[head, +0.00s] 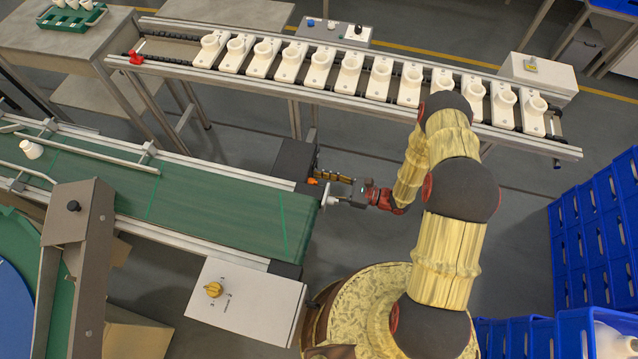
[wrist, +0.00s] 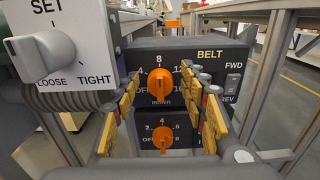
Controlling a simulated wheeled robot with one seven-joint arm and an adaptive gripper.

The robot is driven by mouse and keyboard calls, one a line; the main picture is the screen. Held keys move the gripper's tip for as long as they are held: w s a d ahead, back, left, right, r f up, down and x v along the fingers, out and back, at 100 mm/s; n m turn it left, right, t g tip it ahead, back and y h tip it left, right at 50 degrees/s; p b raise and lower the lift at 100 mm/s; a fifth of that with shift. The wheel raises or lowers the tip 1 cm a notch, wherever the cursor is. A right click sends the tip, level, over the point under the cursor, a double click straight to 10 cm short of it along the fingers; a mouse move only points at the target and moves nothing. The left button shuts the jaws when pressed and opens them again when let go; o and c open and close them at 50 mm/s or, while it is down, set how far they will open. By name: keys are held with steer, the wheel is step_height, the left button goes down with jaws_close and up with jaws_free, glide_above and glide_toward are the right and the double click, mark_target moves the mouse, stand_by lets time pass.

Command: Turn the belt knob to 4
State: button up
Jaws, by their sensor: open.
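The belt knob (wrist: 160,85) is the upper orange knob in the wrist view, on a dark panel (wrist: 207,70) labelled BELT with OFF, 4, 8 and 12 around it. Its grip ridge looks roughly upright, in line with the 8; I cannot tell which end is the pointer. My gripper (wrist: 161,92) is open, one yellow-padded finger on each side of the belt knob as seen from the wrist. Contact with the knob is not visible. In the head view my gripper (head: 337,190) is beside the conveyor's right end.
A second orange knob (wrist: 163,137) sits on a panel directly below. A white SET knob (wrist: 42,54), marked LOOSE and TIGHT, juts out close on the left. A FWD/REV switch (wrist: 232,84) is right of the belt knob. The green conveyor (head: 190,195) lies left of my arm.

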steer(key=shift+a, duration=0.2)
steer(key=shift+c, duration=0.7)
steer(key=c, duration=0.9)
steer(key=shift+c, duration=0.2)
steer(key=shift+n, duration=0.4)
steer(key=n, duration=0.3)
steer(key=n+b, duration=0.1)
steer(key=n, duration=0.3)
steer(key=s+n+b, duration=0.1)
steer(key=n, duration=0.3)
steer(key=shift+a+f, duration=0.15)
steer(key=shift+f, duration=0.15)
